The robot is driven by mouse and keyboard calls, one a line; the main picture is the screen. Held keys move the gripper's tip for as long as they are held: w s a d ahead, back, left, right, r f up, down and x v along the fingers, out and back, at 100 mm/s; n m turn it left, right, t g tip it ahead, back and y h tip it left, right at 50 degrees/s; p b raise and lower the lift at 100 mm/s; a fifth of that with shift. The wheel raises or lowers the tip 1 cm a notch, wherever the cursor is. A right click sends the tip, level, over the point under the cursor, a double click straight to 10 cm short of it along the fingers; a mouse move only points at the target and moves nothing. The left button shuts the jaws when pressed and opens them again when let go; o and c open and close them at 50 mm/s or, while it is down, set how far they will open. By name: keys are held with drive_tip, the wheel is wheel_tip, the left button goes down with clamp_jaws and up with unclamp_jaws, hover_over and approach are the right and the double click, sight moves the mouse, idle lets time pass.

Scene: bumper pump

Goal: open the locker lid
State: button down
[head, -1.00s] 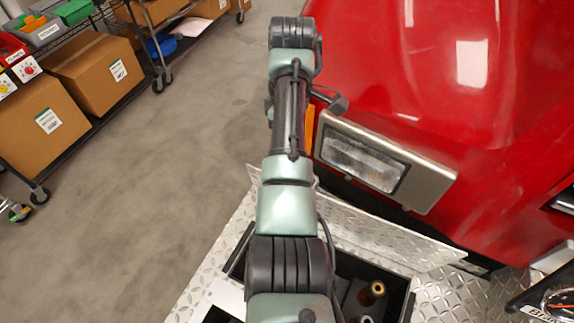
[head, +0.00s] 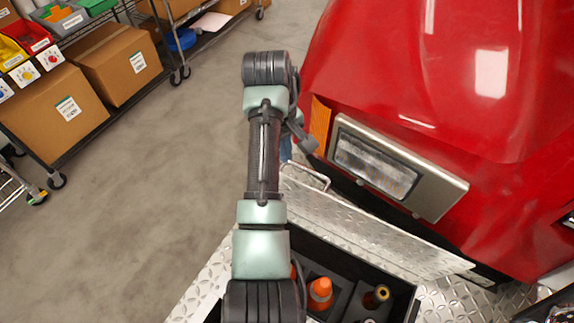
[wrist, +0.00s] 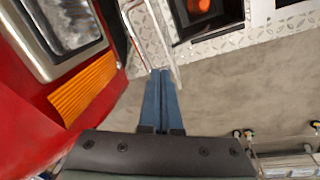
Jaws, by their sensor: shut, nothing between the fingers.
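The locker lid (head: 375,232) is a diamond-plate panel. It stands raised along the truck side of the locker, and the black-walled locker (head: 340,262) is uncovered. A bent metal handle (head: 306,175) sits near the lid's left end. My gripper (wrist: 161,73) has blue fingers pressed together with nothing between them. In the wrist view its tips are close to the lid's edge (wrist: 172,50) and the handle (wrist: 133,35); I cannot tell whether they touch. In the head view, my arm hides most of the gripper, with only a bit of blue showing near the handle.
An orange cone (head: 320,292) and a brass-tipped item (head: 376,296) are in the locker. The red truck front (head: 440,90) with its headlight (head: 375,165) is close behind the lid. Shelves with boxes (head: 58,108) stand at left. The floor (head: 165,170) between is clear.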

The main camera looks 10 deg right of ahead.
sight(294, 163)
drive_tip(key=f+m+t+h, duration=0.1)
drive_tip(key=f+m+t, duration=0.1)
drive_tip(key=m, duration=0.2)
drive_tip(key=w+f+m+t+h+p, duration=0.1)
drive_tip(key=f+m+t+h, duration=0.1)
drive_tip(key=m, duration=0.2)
drive_tip(key=f+m+t+h, duration=0.1)
drive_tip(key=f+m+t, duration=0.1)
drive_tip(key=m, duration=0.2)
drive_tip(key=shift+w+d+f+m, duration=0.2)
drive_tip(key=shift+d+f+m, duration=0.05)
drive_tip(key=shift+m, duration=0.05)
drive_tip(key=shift+s+a+p, duration=0.35)
drive_tip(key=shift+s+p, duration=0.15)
drive_tip(key=shift+f, duration=0.2)
drive_tip(key=shift+s, duration=0.1)
